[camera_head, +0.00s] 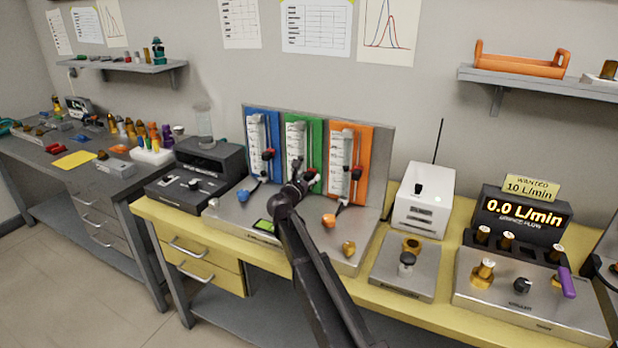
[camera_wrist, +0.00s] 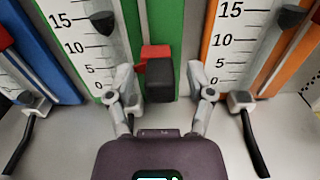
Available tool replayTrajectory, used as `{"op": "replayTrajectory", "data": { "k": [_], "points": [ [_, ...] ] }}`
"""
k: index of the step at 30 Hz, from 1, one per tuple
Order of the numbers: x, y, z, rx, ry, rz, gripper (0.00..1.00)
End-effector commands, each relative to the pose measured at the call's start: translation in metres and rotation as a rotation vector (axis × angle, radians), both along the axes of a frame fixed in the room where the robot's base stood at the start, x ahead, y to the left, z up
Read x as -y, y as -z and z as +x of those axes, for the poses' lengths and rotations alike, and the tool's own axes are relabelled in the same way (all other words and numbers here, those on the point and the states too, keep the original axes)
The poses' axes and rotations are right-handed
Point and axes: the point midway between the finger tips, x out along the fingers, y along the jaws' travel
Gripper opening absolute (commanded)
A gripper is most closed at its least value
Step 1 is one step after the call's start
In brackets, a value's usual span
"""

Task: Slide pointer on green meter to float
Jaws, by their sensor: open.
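The green meter (camera_head: 318,150) stands between a blue and an orange one; its green panel (camera_wrist: 70,62) and white scale fill the middle left of the wrist view. Its dark float (camera_wrist: 103,21) sits in the tube, roughly between the 10 and 15 marks. The pointer (camera_wrist: 160,76), red with a black knob, is on the rail right of the scale, low down, below the float. My gripper (camera_wrist: 161,82) is open, with one finger on each side of the black knob and visible gaps. In the head view, my gripper (camera_head: 303,177) covers the lower part of the green meter.
The blue meter (camera_head: 250,125) and orange meter (camera_head: 365,135) stand close on either side, each with its own pointer. A white box (camera_head: 424,190) stands to the right.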

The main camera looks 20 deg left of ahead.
Motion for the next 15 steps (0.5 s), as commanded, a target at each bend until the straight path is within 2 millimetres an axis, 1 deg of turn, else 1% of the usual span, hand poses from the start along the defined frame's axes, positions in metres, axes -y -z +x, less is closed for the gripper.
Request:
{"op": "replayTrajectory", "data": {
  "k": [6, 7, 8, 9, 11, 12, 13, 14, 15],
  "points": [
    [0.0004, 0.0000, 0.0003, 0.000, 0.000, 0.000, 0.69],
    [0.0004, 0.0000, 0.0002, 0.000, 0.000, 0.000, 0.66],
    [0.0005, 0.0000, 0.0002, 0.000, 0.000, 0.000, 0.57],
    [0.0006, 0.0000, 0.0003, 0.000, 0.001, 0.000, 0.45],
    [0.0007, 0.0000, 0.0002, 0.000, 0.001, 0.000, 0.27],
    [0.0007, 0.0000, 0.0003, 0.000, 0.001, 0.000, 0.15],
    [0.0007, 0.0000, 0.0003, 0.000, 0.001, 0.000, 0.06],
    [0.0007, 0.0000, 0.0004, 0.000, 0.001, 0.000, 0.00],
    [0.0008, 0.0000, 0.0004, 0.000, 0.001, 0.000, 0.00]
  ]
}}
